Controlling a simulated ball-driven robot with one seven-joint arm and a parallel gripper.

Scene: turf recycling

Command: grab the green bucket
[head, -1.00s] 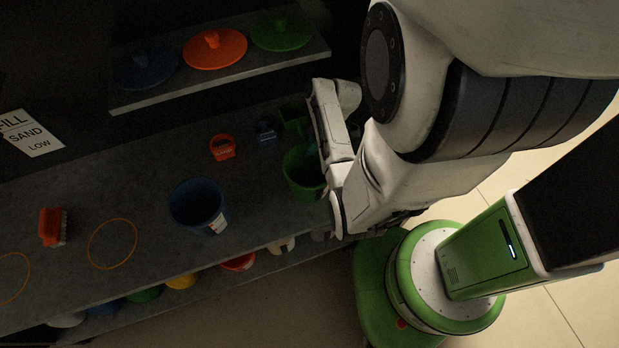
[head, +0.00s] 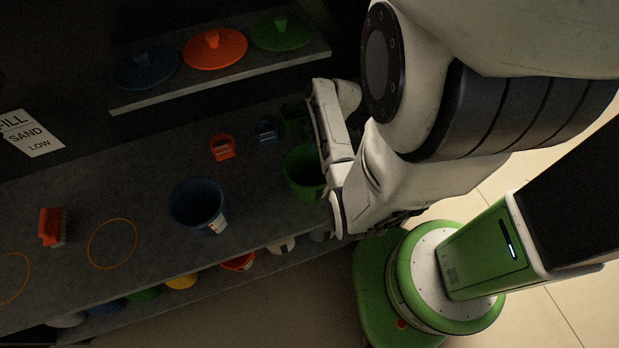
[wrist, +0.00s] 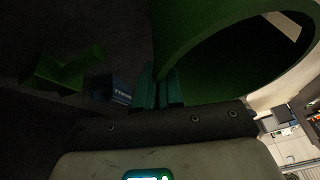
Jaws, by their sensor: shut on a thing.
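The green bucket (head: 302,172) stands on the dark shelf top, to the right of the blue bucket, in the head view. My arm hides its right side there. In the wrist view the green bucket (wrist: 185,28) fills the upper right, its rim curving round a dark inside. My gripper (wrist: 158,88) shows there with its two fingers close together at the bucket's rim wall, shut on it. In the head view the fingertips are hidden by my own arm.
A blue bucket (head: 197,204), an orange scoop (head: 222,147), a blue scoop (head: 265,131) and an orange brush (head: 52,227) are on the shelf top. A green scoop (wrist: 62,72) lies near my gripper. Lids (head: 215,49) rest on the upper shelf (head: 225,75).

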